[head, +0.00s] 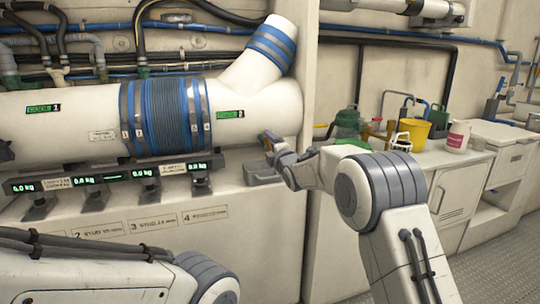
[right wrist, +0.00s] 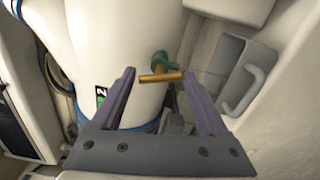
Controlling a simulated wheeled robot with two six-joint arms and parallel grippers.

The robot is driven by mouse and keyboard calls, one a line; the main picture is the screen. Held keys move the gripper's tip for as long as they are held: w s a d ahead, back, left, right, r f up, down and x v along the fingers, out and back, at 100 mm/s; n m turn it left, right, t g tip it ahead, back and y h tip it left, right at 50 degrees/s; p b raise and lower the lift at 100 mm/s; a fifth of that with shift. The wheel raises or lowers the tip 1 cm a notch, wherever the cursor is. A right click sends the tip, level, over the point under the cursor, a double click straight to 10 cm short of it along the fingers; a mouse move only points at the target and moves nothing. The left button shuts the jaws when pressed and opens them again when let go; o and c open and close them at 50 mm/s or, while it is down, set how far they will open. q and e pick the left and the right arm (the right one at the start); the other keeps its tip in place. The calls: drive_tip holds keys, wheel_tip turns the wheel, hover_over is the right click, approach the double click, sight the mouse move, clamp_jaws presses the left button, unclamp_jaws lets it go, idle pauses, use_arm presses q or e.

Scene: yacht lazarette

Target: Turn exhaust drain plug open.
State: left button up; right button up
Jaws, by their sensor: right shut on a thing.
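The exhaust drain plug shows in the right wrist view as a brass crossbar (right wrist: 160,77) on a green fitting (right wrist: 160,60) at the end of the white exhaust pipe (right wrist: 118,40). My right gripper (right wrist: 159,75) is shut on the crossbar, one finger at each end of it. In the head view my right gripper (head: 269,141) is at the right end of the large white pipe (head: 70,118), and the plug is hard to make out there. My left arm shows at the lower left, but its gripper is out of view.
A grey bin (head: 262,176) with a handle sits just below my right gripper; it also shows in the right wrist view (right wrist: 222,75). A counter at right holds a yellow bucket (head: 414,133), a green can (head: 347,122) and a white tub (head: 458,137). Grey floor is clear at lower right.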

drive_tip(key=n+b, duration=0.3)
drive_tip(key=shift+f, duration=0.2)
drive_tip(key=shift+r+n+b, duration=0.15)
drive_tip(key=shift+n+b, duration=0.5)
drive_tip(key=shift+n, duration=0.15)
drive_tip(key=o, duration=1.3)
drive_tip(key=shift+c, duration=0.2)
drive_tip(key=shift+s, duration=0.15)
